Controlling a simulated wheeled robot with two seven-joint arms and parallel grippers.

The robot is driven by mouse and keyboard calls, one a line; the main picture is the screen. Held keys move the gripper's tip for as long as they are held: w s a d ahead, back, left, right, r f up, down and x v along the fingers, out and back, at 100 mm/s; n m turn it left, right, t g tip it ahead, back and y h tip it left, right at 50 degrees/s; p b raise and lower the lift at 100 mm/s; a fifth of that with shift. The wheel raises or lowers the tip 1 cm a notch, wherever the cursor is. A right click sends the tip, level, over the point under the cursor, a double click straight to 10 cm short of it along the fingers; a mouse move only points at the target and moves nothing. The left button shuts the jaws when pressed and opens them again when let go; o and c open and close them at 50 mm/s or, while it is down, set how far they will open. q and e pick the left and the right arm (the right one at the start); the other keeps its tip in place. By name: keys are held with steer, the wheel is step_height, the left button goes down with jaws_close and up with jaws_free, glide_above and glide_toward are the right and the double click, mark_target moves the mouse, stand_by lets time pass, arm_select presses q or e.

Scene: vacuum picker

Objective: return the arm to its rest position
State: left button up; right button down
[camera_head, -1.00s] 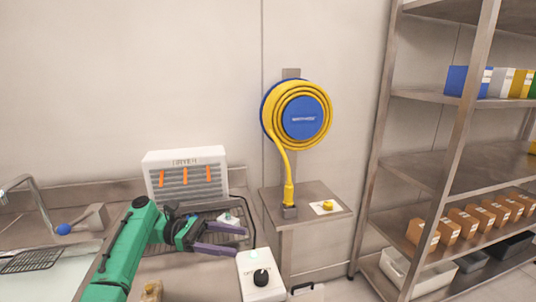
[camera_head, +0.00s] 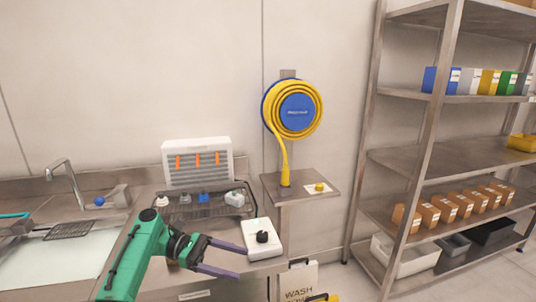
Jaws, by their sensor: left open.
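My left arm is green and comes in from the lower left in the head view. My left gripper (camera_head: 238,257) has purple fingers that are spread apart, with nothing between them. It is over the front of the steel counter, just left of a white box with a black knob (camera_head: 262,237). My right gripper is not in view.
A white dryer unit (camera_head: 197,161) stands behind a dark rack (camera_head: 190,211) holding several small parts. A sink (camera_head: 60,262) is at the left. A yellow hose reel (camera_head: 293,108) hangs above a small steel shelf (camera_head: 300,192). Tall shelving (camera_head: 400,160) stands at the right.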

arm_select(q)
steer(key=s+a+f+m+t+y, duration=0.15)
steer(key=s+f+m+y, duration=0.35)
steer(key=f, duration=0.6)
steer(key=s+a+f+m+t+y, duration=0.15)
steer(key=s+f+m+y, duration=0.35)
steer(key=f, duration=0.7)
steer(key=s+a+r+m+t+y, duration=0.35)
steer(key=s+a+m+y, duration=0.3)
steer(key=s+a, duration=0.55)
step_height(320, 180, down, 22)
steer(key=s+g+b, duration=0.1)
steer(key=s+b, duration=0.1)
steer(key=s, duration=0.1)
steer(key=s+a+f+g, duration=0.1)
steer(key=s+a+f, duration=0.1)
steer(key=s+f, duration=1.5)
steer(key=shift+s+a+f+m+g+b, duration=0.15)
steer(key=shift+s+f+m+g+b, duration=0.05)
steer(key=shift+m+g+b, duration=0.2)
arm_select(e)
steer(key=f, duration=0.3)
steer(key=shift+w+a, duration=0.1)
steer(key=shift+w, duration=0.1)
